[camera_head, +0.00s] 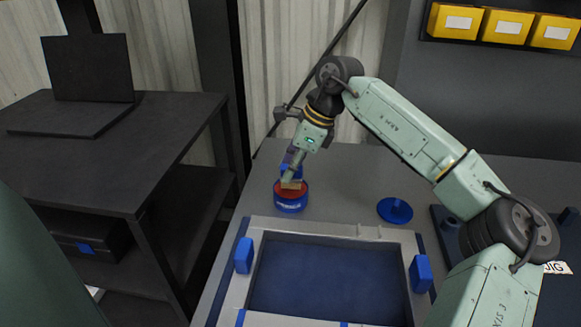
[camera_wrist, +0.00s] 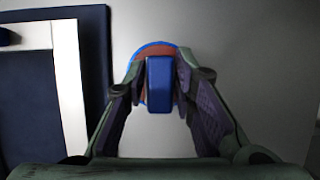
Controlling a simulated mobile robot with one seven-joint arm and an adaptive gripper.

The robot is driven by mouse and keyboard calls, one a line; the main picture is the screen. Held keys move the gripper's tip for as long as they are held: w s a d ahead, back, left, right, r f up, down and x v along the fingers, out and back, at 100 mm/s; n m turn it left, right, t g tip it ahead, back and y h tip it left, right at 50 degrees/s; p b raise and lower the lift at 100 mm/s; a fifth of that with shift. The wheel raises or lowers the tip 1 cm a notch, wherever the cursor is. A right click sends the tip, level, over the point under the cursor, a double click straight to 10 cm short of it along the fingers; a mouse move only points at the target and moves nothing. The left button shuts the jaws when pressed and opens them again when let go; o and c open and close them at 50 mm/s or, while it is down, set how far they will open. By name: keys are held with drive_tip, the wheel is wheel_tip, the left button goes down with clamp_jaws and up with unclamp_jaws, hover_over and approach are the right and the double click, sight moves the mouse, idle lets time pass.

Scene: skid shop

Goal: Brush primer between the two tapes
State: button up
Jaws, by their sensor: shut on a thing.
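My gripper (camera_head: 291,170) is shut on the blue handle of a brush (camera_wrist: 160,84). Its tan lower part (camera_head: 292,185) shows below the fingers in the head view. The brush is over or in an open blue tin (camera_head: 290,206) of red primer; whether the bristles touch the primer is hidden. The tin also shows behind the handle in the wrist view (camera_wrist: 150,46). A pale frame (camera_head: 338,227) around a dark blue recess (camera_head: 325,279) lies in front of the tin. Small blue marks, perhaps the tapes, show on its near edge (camera_head: 240,317), cut off by the picture.
A blue lid-like disc with a knob (camera_head: 395,210) lies on the grey bench right of the tin. Blue blocks (camera_head: 244,255) and (camera_head: 421,273) stand on the frame's sides. A dark table (camera_head: 120,130) stands left across a gap. Yellow bins (camera_head: 500,26) hang at upper right.

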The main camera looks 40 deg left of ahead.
drive_tip(key=shift+f+b, duration=0.35)
drive_tip(key=shift+f, duration=0.2)
idle(1.1)
drive_tip(key=shift+r, duration=0.15)
drive_tip(key=shift+r+p, duration=2.4)
drive_tip(key=shift+r, duration=1.05)
drive_tip(key=shift+f, duration=0.1)
